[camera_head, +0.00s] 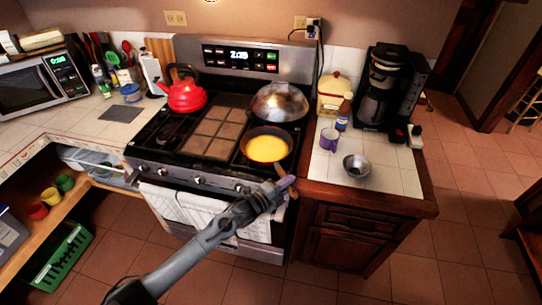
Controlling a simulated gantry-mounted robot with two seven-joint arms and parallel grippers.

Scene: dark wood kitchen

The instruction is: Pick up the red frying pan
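The frying pan (267,160) sits on the front right burner of the stove, with a reddish-brown wall and yellow contents. Its handle points toward the front edge of the stove, slightly right. My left gripper (286,186) is at the handle's end, just in front of the stove, with the arm reaching in from the lower left. The fingertips overlap the handle in this view. They are small, and I cannot tell whether they are closed on it. My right gripper is out of view.
A domed metal lid or pan (280,101) is right behind the frying pan. A red kettle (186,97) stands at the back left of the stove. A purple mug (330,139) and a metal bowl (356,165) stand on the right counter, before a coffee maker (384,85).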

